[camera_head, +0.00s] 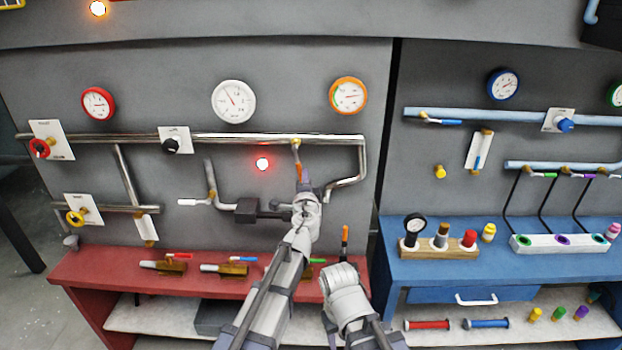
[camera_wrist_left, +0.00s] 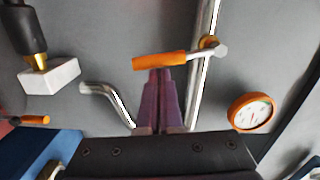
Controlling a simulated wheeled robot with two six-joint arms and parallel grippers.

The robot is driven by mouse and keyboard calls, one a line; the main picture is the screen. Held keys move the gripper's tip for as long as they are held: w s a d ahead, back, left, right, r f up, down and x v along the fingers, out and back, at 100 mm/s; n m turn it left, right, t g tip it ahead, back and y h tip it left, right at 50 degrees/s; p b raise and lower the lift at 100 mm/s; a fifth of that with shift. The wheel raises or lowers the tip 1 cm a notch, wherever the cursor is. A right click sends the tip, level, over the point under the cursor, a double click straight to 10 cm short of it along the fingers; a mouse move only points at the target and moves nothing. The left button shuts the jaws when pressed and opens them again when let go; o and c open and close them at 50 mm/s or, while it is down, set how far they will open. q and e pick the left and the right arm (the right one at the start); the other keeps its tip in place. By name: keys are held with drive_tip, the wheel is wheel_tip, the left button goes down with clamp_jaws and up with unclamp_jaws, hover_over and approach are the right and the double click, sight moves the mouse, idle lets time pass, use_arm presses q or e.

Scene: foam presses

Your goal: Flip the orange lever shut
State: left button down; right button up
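The orange lever (camera_head: 298,172) hangs down from its brass valve on the upper steel pipe, below the orange-rimmed gauge's left side. In the left wrist view the orange lever (camera_wrist_left: 160,60) lies across the fingertips, with its pivot on the steel pipe to its right. My left gripper (camera_head: 301,192) is just below the lever in the head view. In the wrist view the purple fingers of my left gripper (camera_wrist_left: 160,72) are shut together, their tips at the lever's edge; I cannot tell whether they touch it. My right arm shows low in the head view, but its fingers are not visible.
The orange gauge (camera_head: 348,96) sits above right of the lever, and a bent pipe (camera_head: 345,182) runs below it. A red lamp (camera_head: 262,164) glows to the left. A red bench (camera_head: 110,268) with several loose valves stands below.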

use_arm(q)
drive_tip(key=shift+a+f, duration=0.25)
drive_tip(key=shift+a, duration=0.45)
idle(0.4)
